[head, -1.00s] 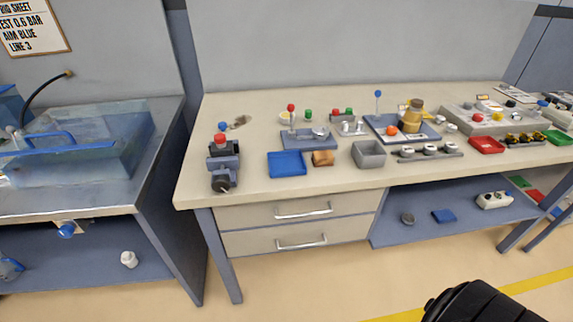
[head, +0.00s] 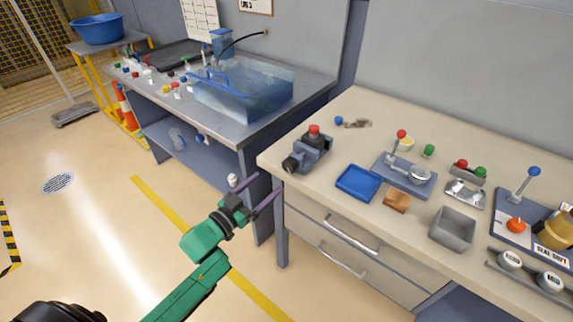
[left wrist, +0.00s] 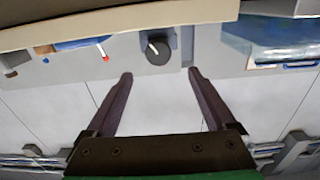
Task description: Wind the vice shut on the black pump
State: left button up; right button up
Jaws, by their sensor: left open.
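The vice (head: 313,158) is blue-grey and stands on the left front corner of the beige bench, its round dark screw end towards me. What looks like the black pump (head: 314,138), dark with a red top, sits upright at its jaws; I cannot tell whether they touch it. My left gripper (head: 268,183) is open and empty, in front of the bench corner, apart from the vice. In the left wrist view the vice's dark round end (left wrist: 158,52) with a pale bar shows beyond and between the open fingers (left wrist: 159,74). My right gripper is out of view.
A blue tray (head: 359,183), a brown block (head: 397,201) and a grey bin (head: 452,229) stand right of the vice. A lever fixture (head: 405,175) is behind them. A clear water tank (head: 243,92) is on the left bench. A gap separates the benches.

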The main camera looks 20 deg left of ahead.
aim_at(287, 167)
pick_arm(q)
jog(key=x, duration=1)
jog(key=shift+w+d+p, duration=0.2)
jog(key=shift+w+p, duration=0.05)
jog(key=shift+p, duration=0.05)
jog(key=shift+s, duration=0.1)
jog(key=c, duration=1.4)
jog(key=shift+m, duration=0.6)
jog(key=o, duration=1.4)
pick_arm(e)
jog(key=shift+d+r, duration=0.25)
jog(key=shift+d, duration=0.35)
pick_arm(q)
jog(key=b+v, duration=0.1)
jog(key=v, duration=1.3)
jog(key=shift+s+b, duration=0.25)
jog(key=shift+b, duration=0.05)
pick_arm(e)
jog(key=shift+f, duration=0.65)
